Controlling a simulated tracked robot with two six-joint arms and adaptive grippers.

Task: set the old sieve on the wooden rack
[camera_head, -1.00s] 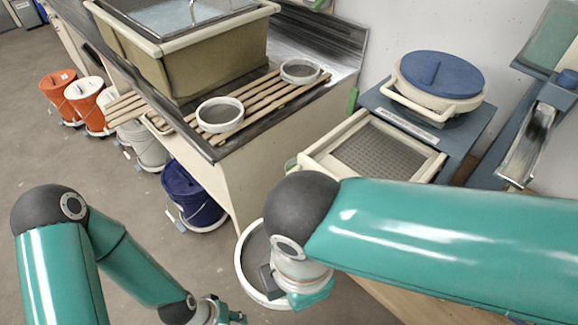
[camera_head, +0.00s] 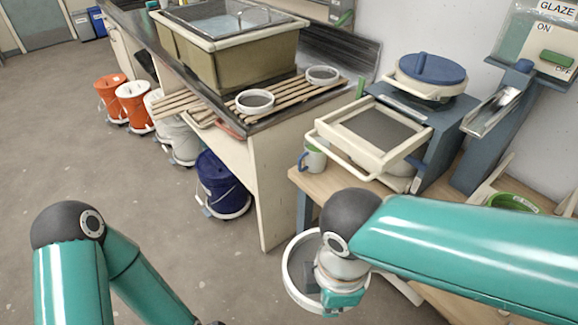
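The wooden rack (camera_head: 289,95) of pale slats lies on the counter beside the sink tub. Two small round sieves rest on it, a front one (camera_head: 255,102) and a back one (camera_head: 322,75). The old sieve, a larger round one with a pale rim (camera_head: 288,277), hangs low over the floor, below and in front of the rack. My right gripper (camera_head: 342,298) appears shut on its right side; the wrist hides part of the sieve and the fingertips are hard to see. My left arm is at the lower left, its gripper below the picture edge.
The sink tub (camera_head: 218,62) stands behind the rack. A blue bucket (camera_head: 220,183) is on the floor below the counter. At right are a square framed sieve (camera_head: 372,132), a mug (camera_head: 313,158), a blue-lidded bucket (camera_head: 432,70) and a green bowl (camera_head: 512,202).

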